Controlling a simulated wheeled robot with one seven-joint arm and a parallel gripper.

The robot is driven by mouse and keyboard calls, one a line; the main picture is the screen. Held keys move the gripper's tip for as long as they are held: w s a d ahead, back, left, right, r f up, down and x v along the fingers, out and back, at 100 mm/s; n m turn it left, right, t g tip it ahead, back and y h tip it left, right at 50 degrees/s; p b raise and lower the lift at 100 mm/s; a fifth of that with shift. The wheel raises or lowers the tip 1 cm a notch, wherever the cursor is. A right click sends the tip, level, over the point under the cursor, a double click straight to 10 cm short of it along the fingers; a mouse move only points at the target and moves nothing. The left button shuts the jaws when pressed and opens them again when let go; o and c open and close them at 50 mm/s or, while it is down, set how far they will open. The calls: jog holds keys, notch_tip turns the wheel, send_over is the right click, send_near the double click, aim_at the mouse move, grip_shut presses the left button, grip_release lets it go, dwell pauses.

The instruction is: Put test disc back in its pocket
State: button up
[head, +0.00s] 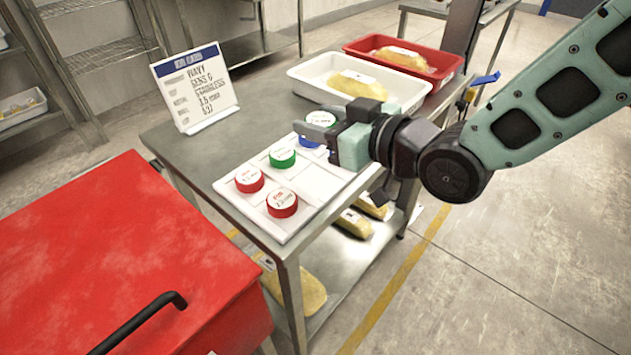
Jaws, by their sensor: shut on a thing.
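My gripper (318,130) is above the far part of the white pocket tray (311,201), its fingers shut on a test disc (321,118). The held disc has a white printed top; its side is mostly hidden by the fingers. In the tray sit two red discs, one at the left (249,180) and one at the front (282,204), a green disc (282,157), and a blue disc (308,143) partly hidden under the gripper. Bare pockets show at the tray's right side and front left. The pocket area under my gripper is hidden.
The tray lies on a steel table (222,148). A printed sign (196,89) stands at the back left. A white bin (310,82) and a red bin (362,45) with yellow bags are behind. A red cabinet (120,260) is at the front left. Bags lie on the lower shelf.

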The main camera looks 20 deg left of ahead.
jog(key=shift+g, duration=0.3)
jog(key=f, duration=0.3)
jog(key=s+a+f, duration=0.1)
jog(key=f, duration=0.1)
jog(key=shift+s, duration=0.1)
jog(key=shift+d+f+b, duration=0.1)
jog(key=shift+f+b, duration=0.25)
jog(key=shift+f, duration=1.95)
jog(key=shift+f, duration=0.15)
jog(key=o, duration=1.1)
jog(key=shift+c, duration=0.2)
jog(key=shift+r, duration=0.25)
jog(key=v, duration=1.2)
jog(key=shift+f+p, duration=0.3)
jog(key=shift+p, duration=0.05)
